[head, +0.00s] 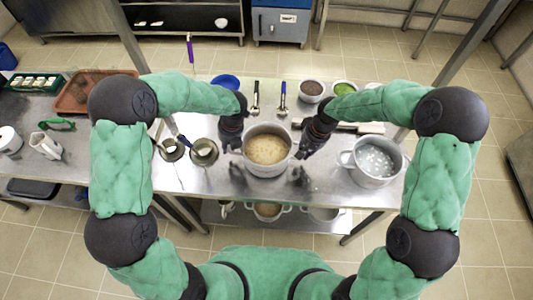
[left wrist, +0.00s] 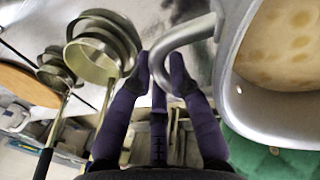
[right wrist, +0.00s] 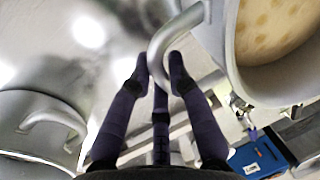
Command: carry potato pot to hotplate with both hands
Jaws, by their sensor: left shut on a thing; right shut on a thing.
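The potato pot (head: 267,168) is a grey metal pot with pale round pieces in cloudy liquid, upright over the middle of the steel counter. My left gripper (head: 236,146) is shut on its left handle, which shows between the fingers in the left wrist view (left wrist: 186,36). My right gripper (head: 301,148) is shut on its right handle, also seen in the right wrist view (right wrist: 178,28). I cannot tell whether the pot's base touches the counter. I cannot make out a hotplate in any view.
A second pot (head: 367,176) with pale round things stands right of the potato pot. Small saucepans (head: 204,152) stand to the left. Two bowls (head: 312,90), ladles and a blue plate (head: 225,81) lie behind. More pots (head: 268,211) sit on the shelf below.

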